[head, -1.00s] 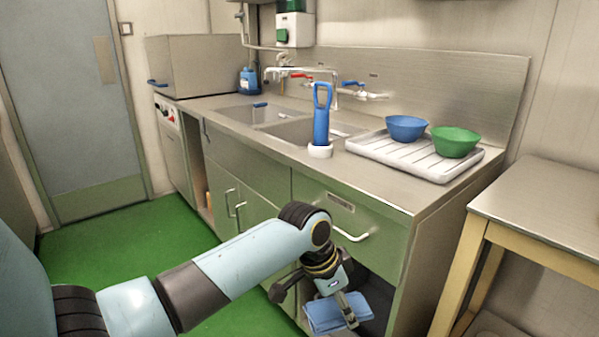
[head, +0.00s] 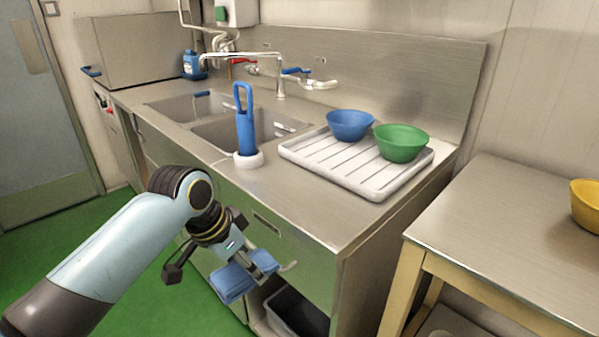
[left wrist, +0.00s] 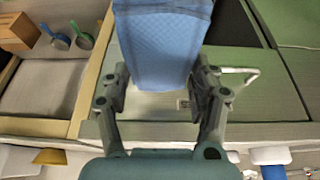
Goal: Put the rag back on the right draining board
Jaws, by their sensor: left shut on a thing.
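The rag (head: 232,283) is a folded blue cloth hanging in front of the sink unit, below the counter's front edge. My left gripper (head: 256,266) is shut on it. In the left wrist view the rag (left wrist: 162,45) reaches out from between the fingers (left wrist: 160,88) and covers what lies behind it. The right draining board (head: 305,205) is the steel counter to the right of the sinks. A white ribbed tray (head: 345,178) sits on it, holding a blue bowl (head: 350,125) and a green bowl (head: 401,143). My right gripper is not in view.
A blue-handled tool in a white holder (head: 246,135) stands between the sinks (head: 225,130) and tray. Bare steel shows along the counter's front. A steel-topped table (head: 490,215) with a yellow bowl (head: 586,205) stands at right. A grey bin (head: 295,312) is under the counter.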

